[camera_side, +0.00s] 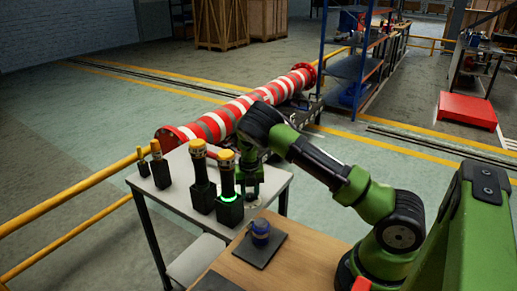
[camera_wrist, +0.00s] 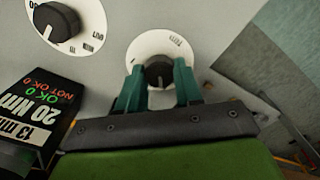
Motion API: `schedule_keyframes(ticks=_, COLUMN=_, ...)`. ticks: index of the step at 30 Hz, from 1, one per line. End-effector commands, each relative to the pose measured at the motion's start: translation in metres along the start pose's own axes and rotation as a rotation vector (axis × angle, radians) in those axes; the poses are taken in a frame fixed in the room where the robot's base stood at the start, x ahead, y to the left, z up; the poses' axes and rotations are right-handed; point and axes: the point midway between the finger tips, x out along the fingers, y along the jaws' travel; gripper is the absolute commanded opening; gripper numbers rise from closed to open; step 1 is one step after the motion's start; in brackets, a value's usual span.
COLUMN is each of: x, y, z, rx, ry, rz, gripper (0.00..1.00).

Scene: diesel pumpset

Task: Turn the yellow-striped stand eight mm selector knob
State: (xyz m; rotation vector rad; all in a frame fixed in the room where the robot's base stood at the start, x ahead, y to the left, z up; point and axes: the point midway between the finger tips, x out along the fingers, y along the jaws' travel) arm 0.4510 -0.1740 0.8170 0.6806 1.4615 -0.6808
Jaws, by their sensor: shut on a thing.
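A black selector knob (camera_wrist: 159,73) with a white pointer line sits on a round white dial (camera_wrist: 160,45) in the wrist view. My gripper (camera_wrist: 160,80) has its two teal fingers on either side of this knob, shut on it. In the side view my gripper (camera_side: 252,190) points down at the grey table, just right of a black tool stand (camera_side: 230,213) with a green glowing ring. The dial's markings are too blurred to read. Which stand has yellow stripes cannot be told, and the knob is not visible in the side view.
A second black knob (camera_wrist: 57,22) on a white dial is at the upper left. Below it a black display (camera_wrist: 35,118) reads 13 mm, 20 Nm. Another tall stand (camera_side: 202,190) and two smaller ones share the grey table (camera_side: 175,215).

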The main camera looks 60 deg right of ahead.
Motion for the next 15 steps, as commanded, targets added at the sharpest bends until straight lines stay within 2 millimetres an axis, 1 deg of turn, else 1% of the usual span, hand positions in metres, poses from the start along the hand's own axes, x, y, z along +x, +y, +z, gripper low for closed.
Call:
schedule_keyframes(ticks=8, x=-0.0005, y=0.0004, z=0.0000, rx=0.026, ry=0.000, rz=0.001, gripper=0.04)
schedule_keyframes(ticks=15, x=-0.0007, y=0.0005, z=0.0001, rx=0.145, ry=0.000, rz=0.001, gripper=0.04)
